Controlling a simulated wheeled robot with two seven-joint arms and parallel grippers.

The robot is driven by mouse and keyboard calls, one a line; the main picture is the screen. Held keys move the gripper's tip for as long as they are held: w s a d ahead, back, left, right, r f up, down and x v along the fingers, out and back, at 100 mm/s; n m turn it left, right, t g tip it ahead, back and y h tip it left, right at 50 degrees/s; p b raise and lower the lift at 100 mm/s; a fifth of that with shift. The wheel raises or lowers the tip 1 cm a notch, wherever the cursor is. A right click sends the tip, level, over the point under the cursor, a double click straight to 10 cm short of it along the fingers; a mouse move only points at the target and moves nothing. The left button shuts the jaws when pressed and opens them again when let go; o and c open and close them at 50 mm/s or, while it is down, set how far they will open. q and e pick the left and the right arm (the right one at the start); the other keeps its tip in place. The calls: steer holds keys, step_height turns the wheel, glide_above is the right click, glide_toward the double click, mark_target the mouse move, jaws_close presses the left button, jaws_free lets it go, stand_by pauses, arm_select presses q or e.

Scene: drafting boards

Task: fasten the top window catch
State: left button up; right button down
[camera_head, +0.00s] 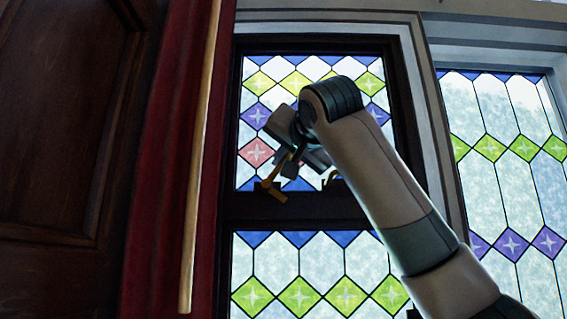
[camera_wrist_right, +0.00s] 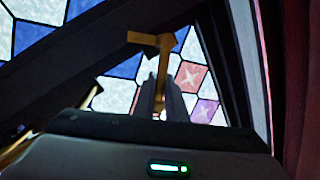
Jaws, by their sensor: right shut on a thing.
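The top window catch (camera_head: 272,190) is a brass piece at the lower left of the upper stained-glass window, by the dark bar under its panes. In the right wrist view the brass catch (camera_wrist_right: 157,40) shows as a T-like end just beyond my fingers. My right gripper (camera_head: 290,170) reaches up to it and is shut on the brass catch; it also shows in the right wrist view (camera_wrist_right: 161,95). The fingers and wrist hide part of the catch. My left gripper is not in view.
The dark window frame (camera_head: 400,110) surrounds the panes, with a lower window (camera_head: 300,275) beneath the bar. A red curtain (camera_head: 165,150) and a pale pole (camera_head: 200,150) hang close on the left. Another stained-glass window (camera_head: 500,150) is on the right.

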steer(key=f+m+b, duration=0.1)
steer(key=m+b, duration=0.1)
steer(key=b, duration=0.1)
steer(key=d+f+m+t+b, duration=0.1)
steer(key=m+b, duration=0.2)
steer(key=d+f+m+b, duration=0.1)
steer(key=m+b, duration=0.1)
steer(key=b, duration=0.2)
steer(key=shift+f+t, duration=0.4)
steer(key=shift+d+f+m+t+h+b, duration=0.1)
steer(key=shift+f+m+t+h+b, duration=0.2)
steer(key=shift+m+b, duration=0.65)
steer(key=shift+d+f+m+t+h+b, duration=0.1)
steer(key=shift+f+m+t+h+b, duration=0.2)
steer(key=shift+m, duration=1.15)
steer(key=shift+w+f, duration=0.1)
steer(key=shift+f, duration=0.05)
steer(key=c, duration=1.8)
jaws_free()
